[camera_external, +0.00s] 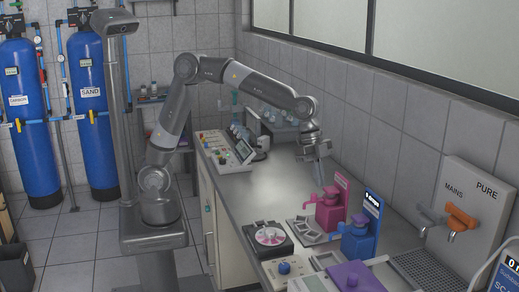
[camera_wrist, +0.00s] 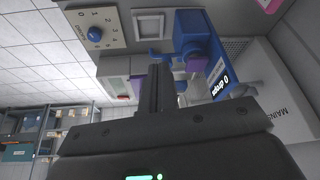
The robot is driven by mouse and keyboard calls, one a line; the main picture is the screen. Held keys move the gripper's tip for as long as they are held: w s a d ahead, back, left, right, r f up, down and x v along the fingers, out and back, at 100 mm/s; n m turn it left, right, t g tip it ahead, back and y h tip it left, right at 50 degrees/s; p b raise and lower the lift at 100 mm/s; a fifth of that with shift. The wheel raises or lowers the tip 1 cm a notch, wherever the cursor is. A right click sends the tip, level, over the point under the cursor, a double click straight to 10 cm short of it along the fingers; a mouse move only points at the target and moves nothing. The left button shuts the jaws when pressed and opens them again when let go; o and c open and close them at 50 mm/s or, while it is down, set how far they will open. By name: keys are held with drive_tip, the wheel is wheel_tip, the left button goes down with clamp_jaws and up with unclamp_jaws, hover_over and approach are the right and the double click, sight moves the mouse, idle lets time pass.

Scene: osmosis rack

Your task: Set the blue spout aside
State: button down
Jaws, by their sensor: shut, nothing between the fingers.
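The blue dispenser (camera_external: 357,243) stands on the counter, right of a similar pink dispenser, with a blue label board behind it. Its blue spout (camera_external: 342,229) points left. In the wrist view the blue body (camera_wrist: 195,38) and the spout (camera_wrist: 157,56) show beyond my fingers, which partly cover the area below them. My gripper (camera_external: 322,181) is above the counter, behind the pink dispenser in the external view. It also shows in the wrist view (camera_wrist: 156,68), with the fingers together and empty. The fingers are apart from the blue dispenser.
The pink dispenser (camera_external: 329,212) stands between my gripper and the blue one. Orange and grey taps (camera_external: 460,219) project from the wall panel at right. A disc device (camera_external: 268,238), a dial box (camera_external: 284,269) and a purple-topped box (camera_external: 355,277) crowd the front. The counter's middle (camera_external: 262,186) is clear.

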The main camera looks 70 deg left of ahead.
sight(348, 230)
drive_tip(key=w+d+f, duration=0.2)
drive_tip(key=d+f, duration=0.5)
drive_tip(key=f, duration=0.2)
drive_tip(key=shift+d+f, duration=0.15)
drive_tip(key=shift+d, duration=0.1)
